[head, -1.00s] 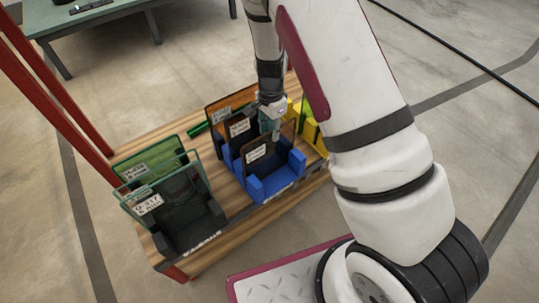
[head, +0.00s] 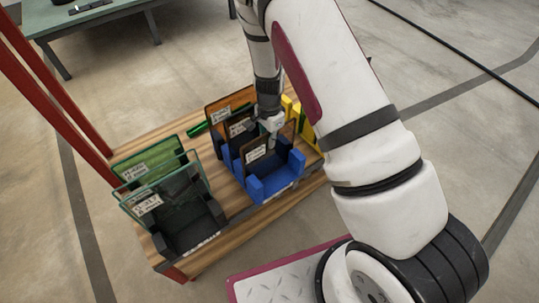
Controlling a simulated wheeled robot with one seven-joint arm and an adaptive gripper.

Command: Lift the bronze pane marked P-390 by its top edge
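A blue rack (head: 256,190) on the wooden bench holds several tinted panes upright. A dark bronze pane (head: 256,153) with a white label stands at its front. Another dark brown pane (head: 239,128) stands behind it, and an amber-orange pane (head: 221,113) stands at the back. The label print is too small to read, so I cannot tell which one is P-390. My gripper (head: 273,134) points down at the top edge of the front bronze pane. Its fingertips are small and partly merged with the pane, so contact and opening cannot be told.
A black rack (head: 190,236) with green-tinted and clear panes stands to the left on the bench (head: 180,262). A yellow rack (head: 308,133) is to the right, partly behind my arm. A green strip (head: 196,129) lies behind. Red posts (head: 50,85) rise at the left.

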